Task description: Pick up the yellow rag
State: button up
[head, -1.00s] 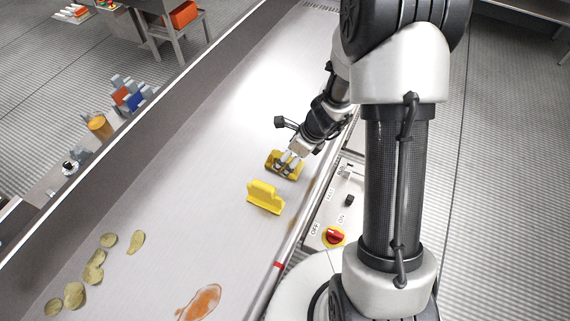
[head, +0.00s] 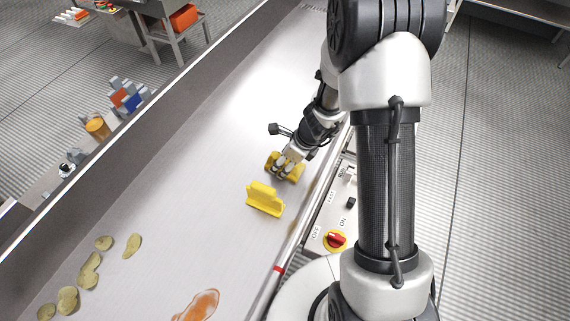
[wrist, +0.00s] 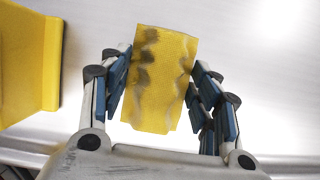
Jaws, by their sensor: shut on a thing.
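The yellow rag (wrist: 158,80), with dark grey smudges, is between the blue-padded fingers of my gripper (wrist: 165,95) in the wrist view. In the head view the rag (head: 291,174) is on or just above the metal conveyor surface, and my gripper (head: 284,166) is shut on it from above. The fingers hide part of the rag in the head view. I cannot tell whether it touches the surface.
A yellow scraper-like piece (head: 264,198) stands close to the rag, also at the left in the wrist view (wrist: 28,65). A control panel with a red knob (head: 335,240) is on the right.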

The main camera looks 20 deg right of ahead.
jog(key=shift+c, duration=1.4)
notch_tip(320, 180, up, 20)
jog(key=p, duration=1.1)
